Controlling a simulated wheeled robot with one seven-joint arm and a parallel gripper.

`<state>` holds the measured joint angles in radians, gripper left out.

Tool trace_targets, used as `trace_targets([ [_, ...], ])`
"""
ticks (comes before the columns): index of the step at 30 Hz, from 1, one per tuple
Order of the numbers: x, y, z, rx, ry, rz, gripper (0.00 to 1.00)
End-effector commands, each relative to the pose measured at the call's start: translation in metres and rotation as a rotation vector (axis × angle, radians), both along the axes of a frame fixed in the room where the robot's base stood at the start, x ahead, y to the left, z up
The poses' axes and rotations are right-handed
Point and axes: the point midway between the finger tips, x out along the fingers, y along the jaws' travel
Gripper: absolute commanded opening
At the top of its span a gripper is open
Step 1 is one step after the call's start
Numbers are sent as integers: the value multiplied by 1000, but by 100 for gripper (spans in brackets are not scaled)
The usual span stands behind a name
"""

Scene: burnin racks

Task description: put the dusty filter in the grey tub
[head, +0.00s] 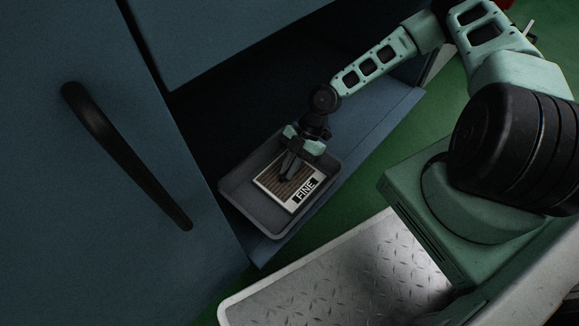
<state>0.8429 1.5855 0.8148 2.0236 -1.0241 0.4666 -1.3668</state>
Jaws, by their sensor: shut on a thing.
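A filter (268,185) with a pale frame, brown pleats and a dark label reading "FINE" is within the outline of the grey tub (235,205). I cannot tell whether it rests on the tub floor or hangs just above it. The tub is a shallow open tray on the blue ledge. My gripper (287,177) reaches down over the filter and is shut on it near its middle. The gripper hides part of the pleats. Dust on the filter is too fine to tell from here.
The blue ledge (375,135) lies in a dark opening in a blue cabinet. A cabinet door (60,200) with a black handle (125,155) stands at left. Green floor (365,185) shows at right.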

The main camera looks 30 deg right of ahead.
Motion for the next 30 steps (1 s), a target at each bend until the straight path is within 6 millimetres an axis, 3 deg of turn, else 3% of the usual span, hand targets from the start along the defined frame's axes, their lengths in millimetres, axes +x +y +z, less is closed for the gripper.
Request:
trace_targets([
  [1, 0, 0, -1, 0, 0, 0, 19],
  [3, 0, 0, -1, 0, 0, 0, 32],
  [14, 1, -2, 6, -1, -1, -1, 32],
  [30, 23, -64, 82, -1, 1, -3, 32],
])
